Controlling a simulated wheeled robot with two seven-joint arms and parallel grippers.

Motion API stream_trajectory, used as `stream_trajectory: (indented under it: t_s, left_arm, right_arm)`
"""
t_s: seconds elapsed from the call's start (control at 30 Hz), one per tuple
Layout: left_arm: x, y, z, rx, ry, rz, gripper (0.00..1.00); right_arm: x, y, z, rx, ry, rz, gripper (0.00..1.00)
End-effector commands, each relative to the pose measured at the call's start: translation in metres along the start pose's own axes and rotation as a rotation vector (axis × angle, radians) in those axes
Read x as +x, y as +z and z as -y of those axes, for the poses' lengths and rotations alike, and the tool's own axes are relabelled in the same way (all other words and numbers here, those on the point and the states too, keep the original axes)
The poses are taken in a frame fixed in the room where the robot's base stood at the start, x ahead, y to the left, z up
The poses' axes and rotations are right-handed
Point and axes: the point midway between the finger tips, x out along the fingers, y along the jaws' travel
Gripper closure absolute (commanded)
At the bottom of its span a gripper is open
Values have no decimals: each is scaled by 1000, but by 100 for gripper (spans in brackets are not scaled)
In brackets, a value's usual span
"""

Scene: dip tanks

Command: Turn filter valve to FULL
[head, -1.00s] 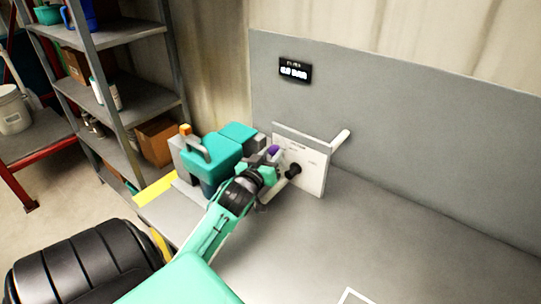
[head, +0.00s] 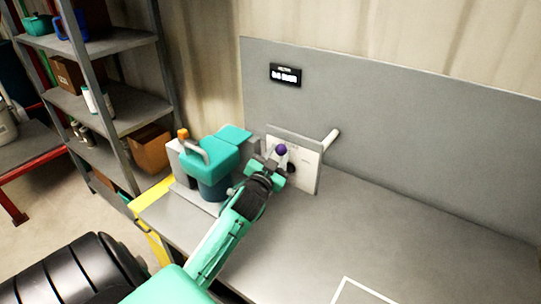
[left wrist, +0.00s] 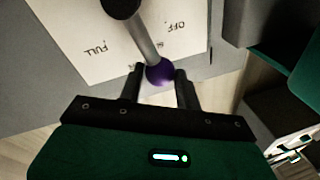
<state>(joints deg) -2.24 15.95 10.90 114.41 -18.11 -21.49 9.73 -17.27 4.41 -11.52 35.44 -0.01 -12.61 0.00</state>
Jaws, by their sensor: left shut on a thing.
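The filter valve is a white panel (head: 307,172) standing on the bench, with a dark pivot and a grey lever (left wrist: 146,40) tipped by a purple ball (head: 281,149). In the left wrist view the ball (left wrist: 160,73) sits between my two fingers. My left gripper (head: 274,160) is shut on it. That view shows the labels FULL and OFF upside down. The lever passes between them, partly covering a middle label. It does not point straight at FULL. In the head view the lever leans slightly left of upright. My right gripper is not in view.
A teal and grey pump-like unit (head: 215,165) stands just left of the panel. A small dark display (head: 285,75) hangs on the grey backboard; its digits are blurred. A white pipe (head: 331,139) sticks out by the panel. The bench (head: 400,220) is clear to the right.

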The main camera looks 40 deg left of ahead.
Motion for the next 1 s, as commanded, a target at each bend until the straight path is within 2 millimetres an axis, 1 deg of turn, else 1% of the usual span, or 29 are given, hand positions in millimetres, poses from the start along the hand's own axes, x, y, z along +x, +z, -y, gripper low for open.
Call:
stream_trajectory:
  t_s: [0.13,0.43,0.7,1.0]
  left_arm:
    - [-2,-5,-11,137,6,-28,100]
    - [-6,-11,-33,417,17,-82,100]
    - [-10,-10,-53,658,26,-130,100]
    - [-13,-7,-69,856,34,-168,100]
  right_arm:
    - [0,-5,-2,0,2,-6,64]
    - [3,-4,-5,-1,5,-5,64]
    - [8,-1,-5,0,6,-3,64]
    - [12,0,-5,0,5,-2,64]
